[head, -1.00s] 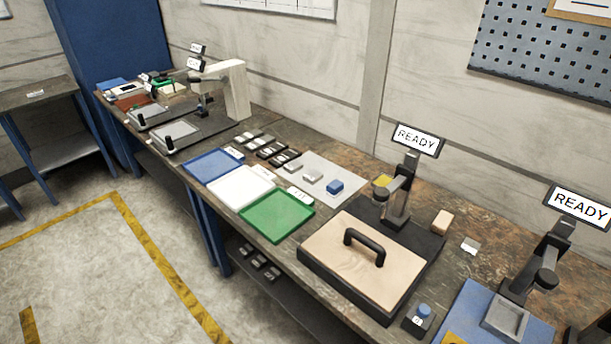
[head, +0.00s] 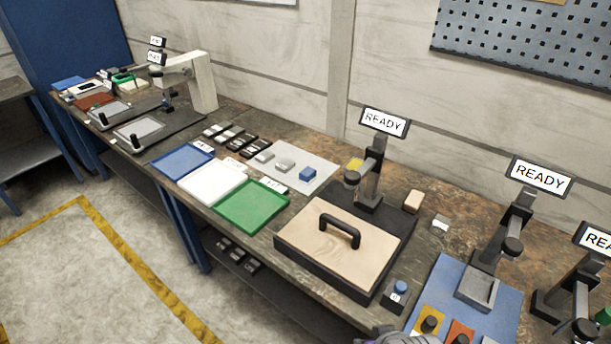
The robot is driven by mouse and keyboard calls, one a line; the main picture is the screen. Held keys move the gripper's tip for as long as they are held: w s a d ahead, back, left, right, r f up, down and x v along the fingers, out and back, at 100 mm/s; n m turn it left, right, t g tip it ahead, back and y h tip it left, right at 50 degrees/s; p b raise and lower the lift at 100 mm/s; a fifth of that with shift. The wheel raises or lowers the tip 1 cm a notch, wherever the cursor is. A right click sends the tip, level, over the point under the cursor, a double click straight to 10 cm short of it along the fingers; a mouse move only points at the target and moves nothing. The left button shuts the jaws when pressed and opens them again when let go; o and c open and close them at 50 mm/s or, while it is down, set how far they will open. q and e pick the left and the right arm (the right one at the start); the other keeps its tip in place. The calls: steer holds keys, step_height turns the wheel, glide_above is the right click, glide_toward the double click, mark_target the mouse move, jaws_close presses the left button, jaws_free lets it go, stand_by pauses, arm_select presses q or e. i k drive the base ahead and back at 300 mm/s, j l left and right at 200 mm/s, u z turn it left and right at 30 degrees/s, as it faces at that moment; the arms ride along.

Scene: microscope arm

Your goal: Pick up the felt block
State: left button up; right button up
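A small tan block (head: 413,201) stands on the bench just right of the black stand with a READY sign. It looks like the felt block, but I cannot confirm its material. No gripper fingers show in the head view. A grey rounded part at the bottom edge may belong to my arm.
A wooden board with a black handle (head: 340,230) lies on a black base in front of the tan block. Blue, white and green trays (head: 251,206) lie to the left. A small pale piece (head: 440,224) and a blue mat with a stand (head: 478,290) are to the right.

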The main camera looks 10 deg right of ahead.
mark_target(308, 174)
steer(key=i+j+u, duration=0.2)
steer(key=u, duration=0.25)
steer(key=i+j+u, duration=0.15)
steer(key=u, duration=0.25)
steer(key=i+u, duration=0.25)
steer(key=u, duration=0.2)
steer(key=i+z, duration=0.35)
steer(key=i+j+z, duration=0.15)
steer(key=i+z, duration=0.2)
steer(key=i+j+z, duration=0.35)
steer(key=i+l+z, duration=0.15)
steer(key=z, duration=0.25)
steer(key=i+l+z, duration=0.2)
steer(key=z, duration=0.2)
steer(key=i+l+z, duration=0.2)
steer(key=z, duration=0.2)
